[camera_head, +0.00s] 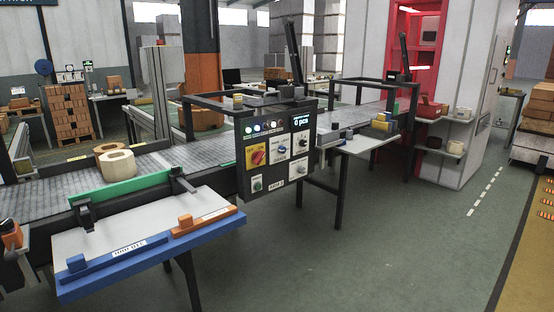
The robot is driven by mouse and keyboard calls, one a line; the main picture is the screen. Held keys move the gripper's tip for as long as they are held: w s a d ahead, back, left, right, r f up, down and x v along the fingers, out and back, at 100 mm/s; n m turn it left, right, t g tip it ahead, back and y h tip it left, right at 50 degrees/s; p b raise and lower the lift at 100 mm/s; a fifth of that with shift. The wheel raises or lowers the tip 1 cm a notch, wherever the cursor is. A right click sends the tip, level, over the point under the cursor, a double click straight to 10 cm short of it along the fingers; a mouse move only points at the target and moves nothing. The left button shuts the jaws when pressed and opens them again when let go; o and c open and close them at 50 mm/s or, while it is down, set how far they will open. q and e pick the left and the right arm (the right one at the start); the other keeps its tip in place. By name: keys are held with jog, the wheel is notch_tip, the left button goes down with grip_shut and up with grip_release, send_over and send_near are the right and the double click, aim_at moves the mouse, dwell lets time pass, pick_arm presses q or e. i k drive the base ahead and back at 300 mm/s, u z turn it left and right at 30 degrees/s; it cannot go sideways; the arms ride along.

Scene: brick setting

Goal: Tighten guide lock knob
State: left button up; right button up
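A green guide rail (125,188) runs along the near edge of the conveyor at the left. A black bracket (84,212) stands at its left end and another black bracket (180,181) at its right end. The guide lock knob is too small to pick out with certainty at these brackets. A black control panel (277,152) to the right carries a red-and-yellow rotary switch (256,154), several smaller knobs and lit buttons, and a small display. Neither of my grippers shows in the head view.
A white-topped table with a blue front edge (150,258) stands before the rail, holding blue and orange blocks. A light wooden ring-shaped piece (117,163) sits on the conveyor (50,196). A side shelf (357,143) stands right of the panel. Green floor is open at the right.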

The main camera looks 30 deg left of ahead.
aim_at(175, 169)
jog(key=z, duration=0.25)
jog(key=i, duration=1.55)
jog(key=u, duration=1.35)
